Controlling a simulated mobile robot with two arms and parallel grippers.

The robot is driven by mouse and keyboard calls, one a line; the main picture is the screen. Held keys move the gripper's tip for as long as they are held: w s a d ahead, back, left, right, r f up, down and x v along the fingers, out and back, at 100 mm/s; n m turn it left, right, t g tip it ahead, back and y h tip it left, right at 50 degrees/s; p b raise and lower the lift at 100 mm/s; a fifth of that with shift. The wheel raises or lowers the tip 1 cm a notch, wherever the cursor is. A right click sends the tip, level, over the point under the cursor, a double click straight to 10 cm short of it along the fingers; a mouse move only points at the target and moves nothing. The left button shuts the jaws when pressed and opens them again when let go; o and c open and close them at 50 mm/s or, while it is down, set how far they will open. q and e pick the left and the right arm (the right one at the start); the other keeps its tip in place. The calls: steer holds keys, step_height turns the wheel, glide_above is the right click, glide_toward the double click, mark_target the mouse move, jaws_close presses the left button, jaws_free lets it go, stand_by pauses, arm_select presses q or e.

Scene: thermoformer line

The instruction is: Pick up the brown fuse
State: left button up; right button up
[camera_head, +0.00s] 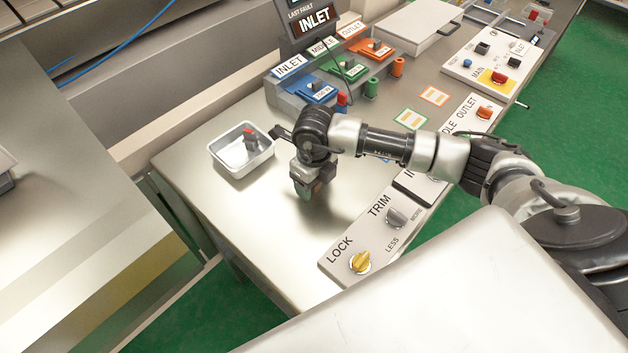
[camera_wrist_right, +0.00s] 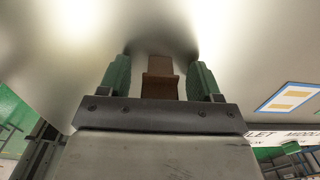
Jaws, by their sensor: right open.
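The brown fuse (camera_wrist_right: 160,82) shows in the right wrist view, between the two green fingers of my right gripper (camera_wrist_right: 160,70). The fingers are open, with a narrow gap on each side of the fuse. In the head view my right gripper (camera_head: 308,193) points down at the bare metal tabletop, right of the white tray. There the gripper hides most or all of the brown fuse. My left gripper is not in view.
A white tray (camera_head: 231,167) holds a red and dark piece (camera_head: 250,139). The metal table (camera_head: 265,235) is clear around the gripper. A panel with a yellow LOCK knob (camera_head: 360,262) lies nearer. Blue (camera_head: 316,90), green (camera_head: 346,68) and orange (camera_head: 375,50) units stand behind.

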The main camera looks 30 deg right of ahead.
steer(key=c, duration=1)
steer(key=shift+r, duration=0.1)
